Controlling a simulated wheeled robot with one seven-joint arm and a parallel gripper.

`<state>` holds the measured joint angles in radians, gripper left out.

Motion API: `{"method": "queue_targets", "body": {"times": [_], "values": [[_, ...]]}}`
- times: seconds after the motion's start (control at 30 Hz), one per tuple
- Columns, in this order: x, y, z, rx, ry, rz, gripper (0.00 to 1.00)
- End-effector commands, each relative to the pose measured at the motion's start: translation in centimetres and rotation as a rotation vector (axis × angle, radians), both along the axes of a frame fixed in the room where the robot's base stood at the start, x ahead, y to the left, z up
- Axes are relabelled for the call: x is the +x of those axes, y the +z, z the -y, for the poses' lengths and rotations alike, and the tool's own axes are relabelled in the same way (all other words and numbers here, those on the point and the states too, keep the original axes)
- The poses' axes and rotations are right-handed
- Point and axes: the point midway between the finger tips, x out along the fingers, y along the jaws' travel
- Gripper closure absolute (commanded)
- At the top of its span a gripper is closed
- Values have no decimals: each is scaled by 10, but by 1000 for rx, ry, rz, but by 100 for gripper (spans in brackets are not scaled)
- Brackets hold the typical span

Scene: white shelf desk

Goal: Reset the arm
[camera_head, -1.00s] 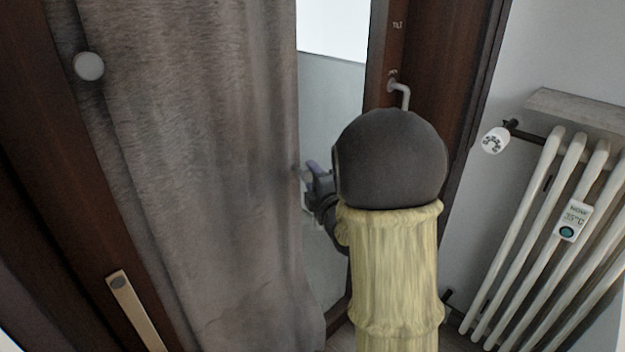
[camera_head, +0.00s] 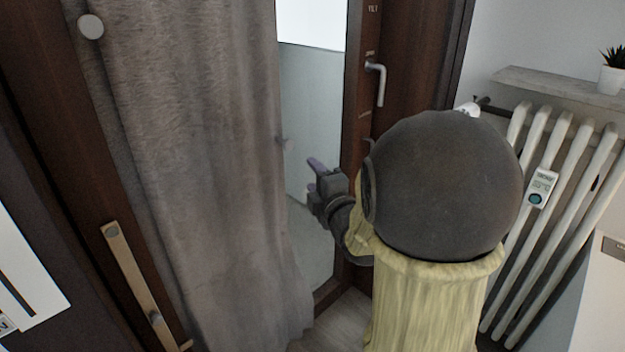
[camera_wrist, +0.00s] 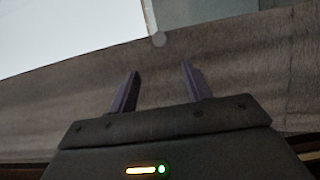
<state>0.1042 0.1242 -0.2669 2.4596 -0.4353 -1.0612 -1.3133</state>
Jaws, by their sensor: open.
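My gripper (camera_head: 316,172) is in front of the glass pane, to the right of the grey curtain (camera_head: 190,150). Part of it is hidden behind my own arm in the head view. In the wrist view my gripper (camera_wrist: 160,85) is open, with two purple fingers apart and nothing between them. The curtain (camera_wrist: 70,100) fills the background behind the fingers there. My arm, with a dark round joint and a yellow cover, stands in the middle right of the head view.
A brown door frame with a metal handle (camera_head: 379,82) is behind my arm. A white radiator (camera_head: 560,150) with a thermostat display (camera_head: 541,188) stands at the right, under a shelf (camera_head: 560,84) with a potted plant (camera_head: 612,72). A wooden bar handle (camera_head: 135,275) is at lower left.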

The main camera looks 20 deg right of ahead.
Motion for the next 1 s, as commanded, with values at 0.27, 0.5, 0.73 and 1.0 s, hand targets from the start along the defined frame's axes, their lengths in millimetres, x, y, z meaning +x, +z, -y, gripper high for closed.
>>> {"method": "queue_targets", "body": {"times": [0.27,0.5,0.73,1.0], "values": [[0,0,0,0,-1,0,51],[-1,-12,-2,77,-18,-61,51],[-16,-67,-17,426,-141,-334,51],[-69,-135,-45,876,-435,-682,51]]}}
